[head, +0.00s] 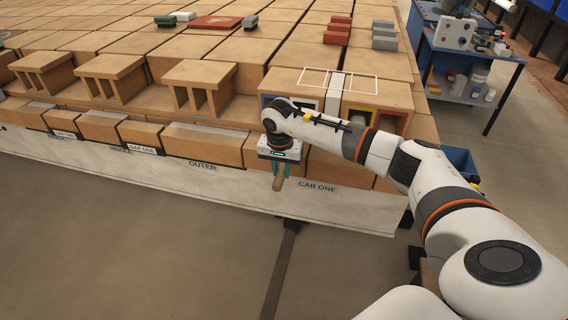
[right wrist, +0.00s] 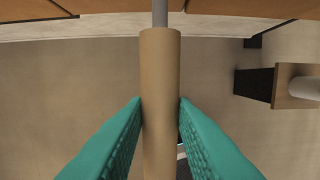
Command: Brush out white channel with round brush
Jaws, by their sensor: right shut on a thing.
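My right gripper (head: 279,172) is shut on a light wooden round handle (head: 278,184), which sticks out below the fingers in front of the stack's edge. In the right wrist view the green fingers (right wrist: 160,110) clasp the handle (right wrist: 160,75) from both sides, and a grey metal shaft (right wrist: 160,12) runs from its far end. The brush's bristles are not visible. A hollow brick (head: 390,93) behind my right arm has coloured channel frames on its front. A white strip (head: 334,92) runs down its top to the front; my arm partly hides the channel openings.
Bricks fill the stack, with grey blocks (head: 384,36) and red blocks (head: 338,30) on top. A pale ledge (head: 230,187) carries labels such as OUTER and CAR ONE. A blue cart (head: 470,70) stands at the right. The floor in front is mostly clear.

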